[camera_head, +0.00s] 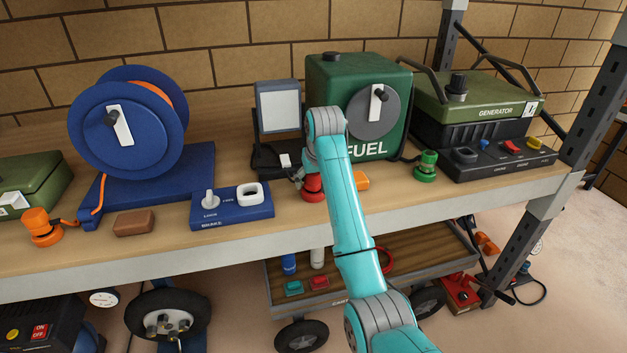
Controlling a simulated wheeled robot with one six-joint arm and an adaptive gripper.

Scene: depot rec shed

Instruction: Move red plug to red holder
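A red round piece (313,188) stands on the workbench in front of the green fuel can. Its shape is like the orange and green pieces on the bench. My arm covers its right side, and I cannot tell whether it is the red plug, the red holder or both together. My gripper (299,176) is mostly hidden behind my teal arm. Only a small grey part shows at the red piece's upper left. I cannot tell whether it touches the red piece, or whether its fingers are open or shut.
The bench (300,232) also bears a blue hose reel (95,130), an orange plug (42,228), a brown block (134,222), a blue brake panel (232,208), a green fuel can (325,75), a green plug (427,167) and a generator (475,105). A cart (425,247) stands below.

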